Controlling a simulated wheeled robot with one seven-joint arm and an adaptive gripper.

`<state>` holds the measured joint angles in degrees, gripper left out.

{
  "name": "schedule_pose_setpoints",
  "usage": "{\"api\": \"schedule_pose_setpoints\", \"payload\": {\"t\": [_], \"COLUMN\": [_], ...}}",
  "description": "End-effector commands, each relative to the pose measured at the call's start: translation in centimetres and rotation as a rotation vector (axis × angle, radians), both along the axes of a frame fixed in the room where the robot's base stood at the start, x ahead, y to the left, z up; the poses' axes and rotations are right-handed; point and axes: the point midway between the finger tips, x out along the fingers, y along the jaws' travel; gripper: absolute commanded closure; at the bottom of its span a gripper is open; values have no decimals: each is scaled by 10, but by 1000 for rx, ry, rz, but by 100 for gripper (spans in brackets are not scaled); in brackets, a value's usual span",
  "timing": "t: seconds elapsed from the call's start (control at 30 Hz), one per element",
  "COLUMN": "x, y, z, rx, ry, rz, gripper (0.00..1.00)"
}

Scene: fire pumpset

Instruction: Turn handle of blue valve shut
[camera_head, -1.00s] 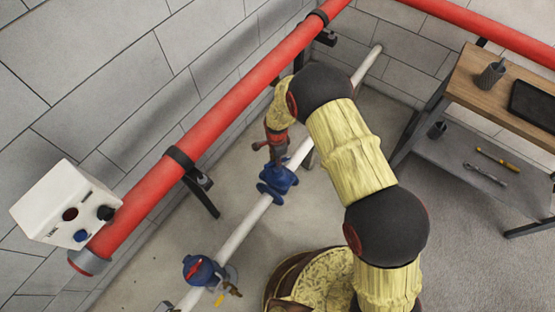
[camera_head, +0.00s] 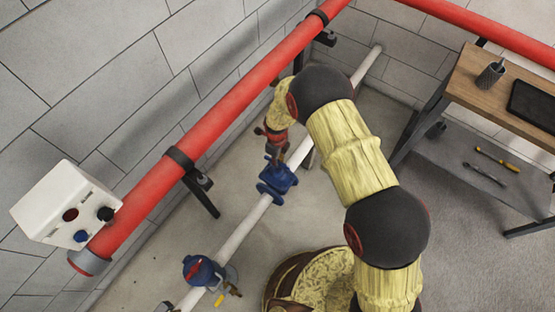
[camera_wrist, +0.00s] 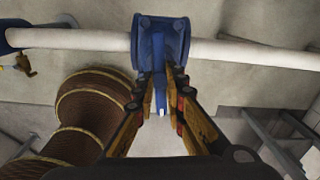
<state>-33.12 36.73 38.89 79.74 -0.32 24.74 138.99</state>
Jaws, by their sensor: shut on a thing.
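The blue valve (camera_head: 279,181) sits on a white pipe low along the wall. In the wrist view the valve body (camera_wrist: 160,35) is at the top centre, with its handle (camera_wrist: 160,95) pointing down between my fingers. My gripper (camera_head: 275,150) is above the valve in the head view, at the end of my bent arm. In the wrist view my gripper's fingers (camera_wrist: 161,86) converge on the blue handle and are shut on it. In the head view the fingers and handle are small and partly hidden.
A thick red pipe (camera_head: 220,112) runs along the wall above the white pipe (camera_head: 241,223). A second blue fitting (camera_head: 200,270) is on the white pipe, lower left. A white control box (camera_head: 66,204) is at left. A workbench (camera_head: 520,75) with tools stands at right.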

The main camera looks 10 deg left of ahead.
Motion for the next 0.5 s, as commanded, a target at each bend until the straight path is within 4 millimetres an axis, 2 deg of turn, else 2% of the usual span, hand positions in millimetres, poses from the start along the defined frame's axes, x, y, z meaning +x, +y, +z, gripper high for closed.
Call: {"api": "schedule_pose_setpoints", "payload": {"t": [0.2,0.5], "x": [-3,-3], "y": [-4,-4], "z": [-2,-2], "rx": [-6,-7], "ry": [7,8], "rz": [-93,-137], "gripper": [100,100]}}
